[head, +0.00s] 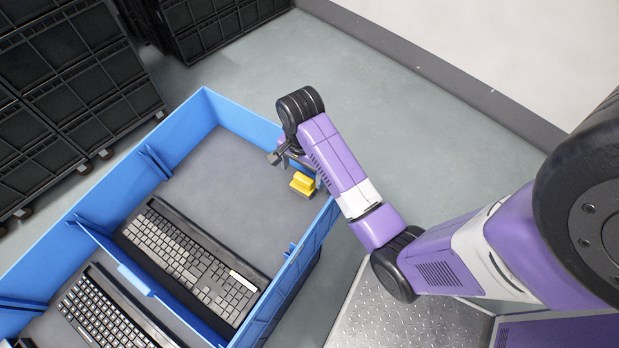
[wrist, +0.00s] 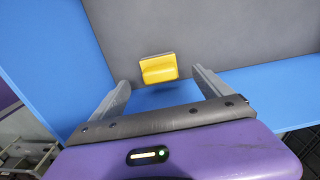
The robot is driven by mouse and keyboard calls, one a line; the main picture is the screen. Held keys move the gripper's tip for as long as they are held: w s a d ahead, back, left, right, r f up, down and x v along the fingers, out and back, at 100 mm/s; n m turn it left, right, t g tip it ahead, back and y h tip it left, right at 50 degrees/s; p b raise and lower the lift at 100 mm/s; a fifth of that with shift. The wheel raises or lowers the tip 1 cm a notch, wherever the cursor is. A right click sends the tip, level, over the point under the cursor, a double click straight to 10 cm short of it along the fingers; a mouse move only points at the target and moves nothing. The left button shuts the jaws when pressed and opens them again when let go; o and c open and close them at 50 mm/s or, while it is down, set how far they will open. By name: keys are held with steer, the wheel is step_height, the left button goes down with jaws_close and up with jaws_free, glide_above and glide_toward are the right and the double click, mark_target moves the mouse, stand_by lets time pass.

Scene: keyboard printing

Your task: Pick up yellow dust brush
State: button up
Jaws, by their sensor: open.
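The yellow dust brush (head: 302,183) lies on the grey floor of the blue bin, near the bin's right wall. In the wrist view the brush (wrist: 159,68) shows as a yellow block lying beyond and between my fingertips. My gripper (head: 277,157) is over the bin's right side, above and slightly left of the brush in the head view. In the wrist view my gripper (wrist: 158,80) has its two fingers spread wide, with nothing between them. The brush's underside is hidden.
The blue bin (head: 230,112) has raised walls and a divider. A black keyboard (head: 190,260) lies below the brush's area, and another keyboard (head: 105,310) lies past the divider. The grey bin floor (head: 225,180) left of the brush is clear. Black crates (head: 75,60) stand behind.

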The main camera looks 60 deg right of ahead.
mark_target(303, 184)
steer(key=shift+s+f, duration=0.2)
steer(key=shift+f, duration=1)
steer(key=shift+w+f, duration=0.15)
steer(key=shift+f, duration=2.55)
steer(key=c, duration=1.6)
